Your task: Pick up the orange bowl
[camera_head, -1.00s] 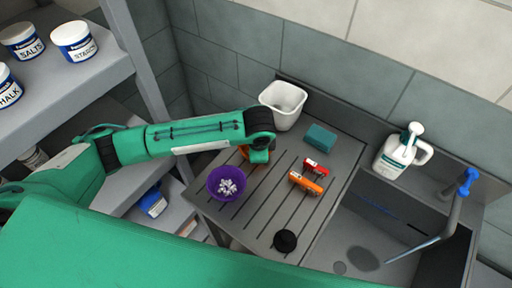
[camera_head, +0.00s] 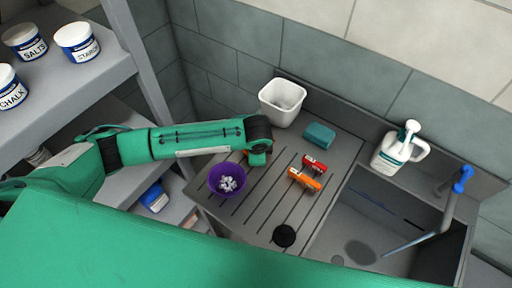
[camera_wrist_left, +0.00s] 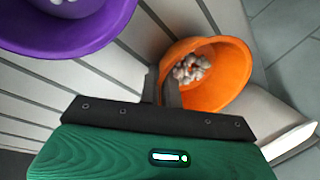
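The orange bowl (camera_wrist_left: 228,75) shows in the left wrist view, with pale lumps inside. It looks tilted. In the head view it is almost wholly hidden behind my left gripper (camera_head: 257,160). In the left wrist view the left gripper's fingers (camera_wrist_left: 162,92) are close together at the bowl's left rim, one outside and one inside, with the rim between them. A purple bowl (camera_head: 213,187) with pale lumps stands beside it on the grooved drainboard (camera_head: 262,208). My right gripper is not in view.
The drainboard also holds a white tub (camera_head: 270,98), a teal block (camera_head: 319,135), red (camera_head: 315,165) and orange (camera_head: 304,179) items and a black disc (camera_head: 284,236). A sink (camera_head: 375,225), white jug (camera_head: 392,155) and blue-handled tap (camera_head: 462,180) are at right. Shelves (camera_head: 60,85) stand left.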

